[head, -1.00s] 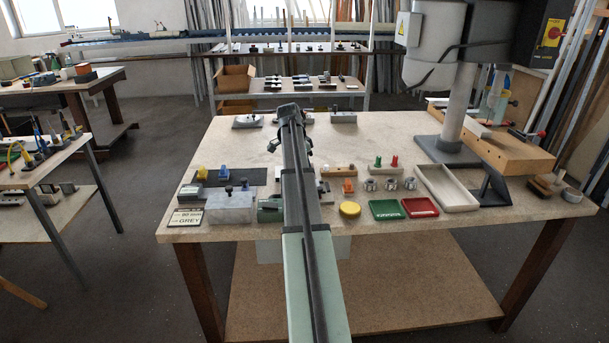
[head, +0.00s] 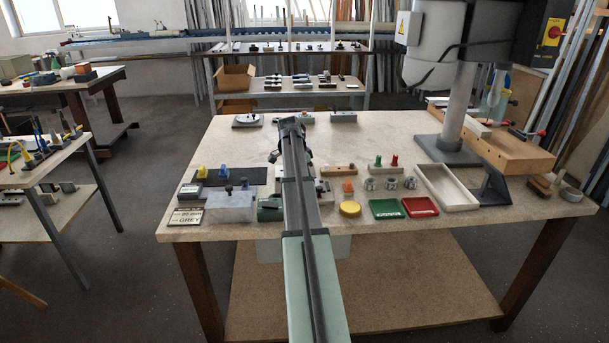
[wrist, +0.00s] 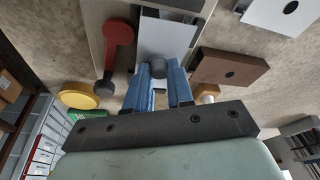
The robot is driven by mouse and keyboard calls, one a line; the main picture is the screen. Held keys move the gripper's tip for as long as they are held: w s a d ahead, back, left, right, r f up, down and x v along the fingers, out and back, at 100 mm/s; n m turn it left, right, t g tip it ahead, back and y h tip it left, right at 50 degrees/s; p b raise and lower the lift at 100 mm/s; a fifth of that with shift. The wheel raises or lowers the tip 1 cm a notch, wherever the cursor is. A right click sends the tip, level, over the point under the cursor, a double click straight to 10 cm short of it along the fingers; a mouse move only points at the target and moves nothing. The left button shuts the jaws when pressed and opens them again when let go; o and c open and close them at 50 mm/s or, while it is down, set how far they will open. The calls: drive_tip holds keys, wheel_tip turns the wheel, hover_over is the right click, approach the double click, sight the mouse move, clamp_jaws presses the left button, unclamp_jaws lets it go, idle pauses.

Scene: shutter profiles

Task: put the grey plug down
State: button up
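My gripper shows in the wrist view (wrist: 163,72) with two blue fingers close together. A dark grey round piece, the grey plug (wrist: 158,69), sits between the fingertips and appears gripped. A light grey plate (wrist: 166,36) lies just beyond the fingertips; I cannot tell if the plug touches it. A card reading "30 mm" and "GREY" (head: 186,217) lies at the bench's front left corner.
A pale block (head: 230,203) with dark knobs stands left of my arm. A yellow disc (head: 349,209), a green tray (head: 388,209), a red tray (head: 420,207) and a cream tray (head: 448,188) lie to its right. The bench's back middle is mostly bare (head: 370,135).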

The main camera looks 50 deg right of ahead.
drive_tip(key=o, duration=0.4)
drive_tip(key=shift+r, duration=0.1)
drive_tip(key=v, duration=1.2)
drive_tip(key=shift+r, duration=0.45)
drive_tip(key=shift+d, duration=0.1)
